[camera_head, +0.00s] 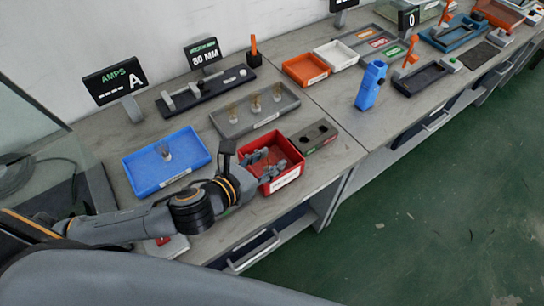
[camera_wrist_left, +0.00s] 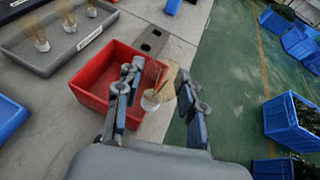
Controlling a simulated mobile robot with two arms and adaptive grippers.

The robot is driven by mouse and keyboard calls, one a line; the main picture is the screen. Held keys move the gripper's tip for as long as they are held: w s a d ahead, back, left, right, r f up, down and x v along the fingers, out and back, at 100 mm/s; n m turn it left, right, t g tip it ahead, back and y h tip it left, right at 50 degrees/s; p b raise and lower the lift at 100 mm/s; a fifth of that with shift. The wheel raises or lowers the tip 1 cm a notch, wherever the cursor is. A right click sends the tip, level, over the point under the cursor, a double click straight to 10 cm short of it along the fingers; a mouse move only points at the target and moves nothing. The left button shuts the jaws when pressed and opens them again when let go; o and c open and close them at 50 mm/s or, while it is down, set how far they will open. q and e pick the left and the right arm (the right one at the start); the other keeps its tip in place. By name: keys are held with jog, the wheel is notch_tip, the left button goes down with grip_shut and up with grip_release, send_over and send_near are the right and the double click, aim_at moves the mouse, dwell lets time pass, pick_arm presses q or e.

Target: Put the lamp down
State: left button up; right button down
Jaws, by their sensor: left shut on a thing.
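My left gripper (camera_head: 272,172) is at the front part of the red bin (camera_head: 291,146) in the head view. In the left wrist view, the left gripper (camera_wrist_left: 158,100) is shut on a lamp (camera_wrist_left: 152,101), a small clear piece with a brownish inside and a pale base. The lamp is tilted and sits between the fingers, beside or over the rim of the red bin (camera_wrist_left: 92,92); I cannot tell its height. The fingers hide the lamp in the head view. My right gripper is not in view.
A grey tray (camera_head: 222,127) behind holds three lamps. A grey block with holes (camera_head: 318,134) stands right of the bin. The bench edge is close in front.

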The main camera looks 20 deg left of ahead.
pick_arm(q)
jog(key=w+f, duration=0.2)
jog(key=w+a+f, duration=0.1)
jog(key=w+f, duration=0.2)
jog(key=w+a+f, duration=0.1)
jog(key=w+f, duration=0.1)
jog(key=w, duration=0.1)
jog(key=shift+w+f, duration=0.15)
jog(key=shift+w+f+p, duration=0.1)
jog(key=shift+f+p, duration=0.25)
jog(key=shift+f, duration=1.35)
jog(key=o, duration=1)
jog(key=shift+f, duration=0.1)
